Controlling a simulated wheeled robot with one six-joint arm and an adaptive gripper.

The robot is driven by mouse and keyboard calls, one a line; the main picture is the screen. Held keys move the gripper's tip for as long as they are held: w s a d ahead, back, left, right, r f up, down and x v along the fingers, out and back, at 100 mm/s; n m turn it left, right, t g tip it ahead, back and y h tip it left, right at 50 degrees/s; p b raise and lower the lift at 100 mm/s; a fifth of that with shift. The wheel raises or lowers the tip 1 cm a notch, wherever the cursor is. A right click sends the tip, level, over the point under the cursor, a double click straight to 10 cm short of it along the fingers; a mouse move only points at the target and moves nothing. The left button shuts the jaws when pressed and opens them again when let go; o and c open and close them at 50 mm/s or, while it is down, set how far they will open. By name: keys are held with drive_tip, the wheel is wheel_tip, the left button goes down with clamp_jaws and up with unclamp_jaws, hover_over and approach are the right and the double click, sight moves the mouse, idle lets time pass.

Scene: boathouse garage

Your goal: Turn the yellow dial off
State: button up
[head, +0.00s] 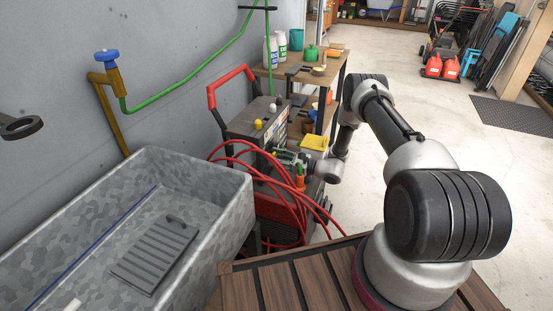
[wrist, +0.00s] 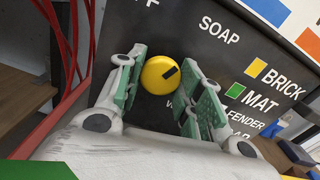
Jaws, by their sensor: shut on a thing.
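The yellow dial (wrist: 158,76) is round and sits on a dark panel (wrist: 222,58) in the wrist view. A dark mark on its face lies toward the right and slightly up. The word SOAP is above right of it, and a word ending in F is at the top left. My gripper (wrist: 163,80) has its green-padded fingers on either side of the dial, shut on it. In the head view my gripper (head: 288,160) is at the front of the grey machine (head: 255,118), and the dial there is hidden.
Red hose (head: 232,146) loops around the machine, close to my gripper. A grey trough (head: 205,180) stands at the left. A wooden workbench (head: 325,78) with bottles is behind. The floor (head: 400,60) beyond my arm is mostly clear.

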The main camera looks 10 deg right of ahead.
drive_tip(key=o, duration=1)
drive_tip(key=v, duration=1.2)
